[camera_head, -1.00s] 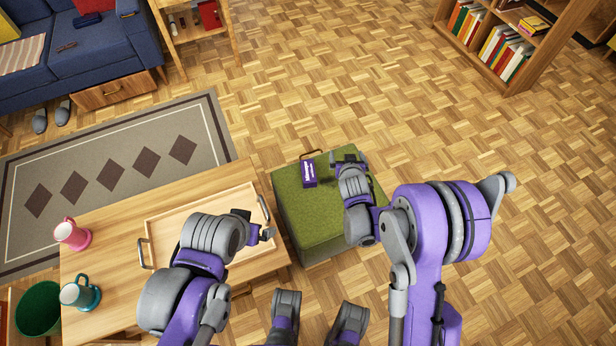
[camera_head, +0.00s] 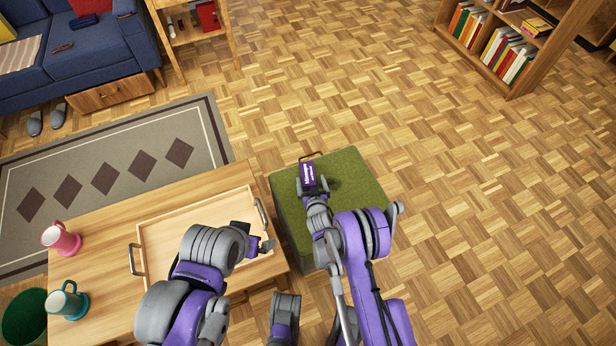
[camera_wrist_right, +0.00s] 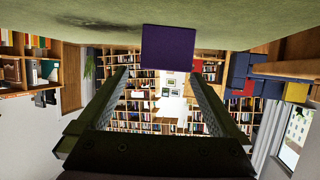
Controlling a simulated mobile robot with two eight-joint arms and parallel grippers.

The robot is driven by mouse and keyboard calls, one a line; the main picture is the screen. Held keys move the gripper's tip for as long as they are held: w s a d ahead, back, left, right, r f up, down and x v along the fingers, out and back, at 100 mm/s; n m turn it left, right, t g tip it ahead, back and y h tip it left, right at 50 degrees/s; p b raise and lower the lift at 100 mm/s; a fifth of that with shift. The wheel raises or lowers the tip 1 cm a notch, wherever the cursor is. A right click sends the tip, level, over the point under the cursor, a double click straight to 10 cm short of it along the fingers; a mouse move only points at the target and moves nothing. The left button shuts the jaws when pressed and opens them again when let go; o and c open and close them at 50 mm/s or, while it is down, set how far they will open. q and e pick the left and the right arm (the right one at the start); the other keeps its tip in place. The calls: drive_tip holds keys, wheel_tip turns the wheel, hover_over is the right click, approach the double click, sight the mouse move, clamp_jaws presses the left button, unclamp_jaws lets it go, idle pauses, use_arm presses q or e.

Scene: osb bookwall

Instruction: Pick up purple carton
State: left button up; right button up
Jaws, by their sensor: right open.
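The purple carton (camera_head: 308,174) lies on the green ottoman (camera_head: 350,174), near its far left part. My right gripper (camera_head: 312,186) is open at the near end of the carton, with a finger toward each side of it. In the right wrist view the carton (camera_wrist_right: 168,48) shows at the top centre, in line with the gap between the two open fingers (camera_wrist_right: 162,80); I cannot tell whether they touch it. My left gripper (camera_head: 265,246) is over the right part of the wooden table; its jaw opening cannot be made out.
The wooden table (camera_head: 95,270) stands left of the ottoman, with a wooden tray (camera_head: 165,235), a pink mug (camera_head: 62,238) and a teal mug (camera_head: 66,301). The floor to the right is open.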

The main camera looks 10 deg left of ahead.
sight(308, 176)
drive_tip(key=x, duration=0.5)
drive_tip(key=shift+a+f, duration=0.15)
drive_tip(key=shift+a, duration=0.1)
drive_tip(key=c, duration=1.3)
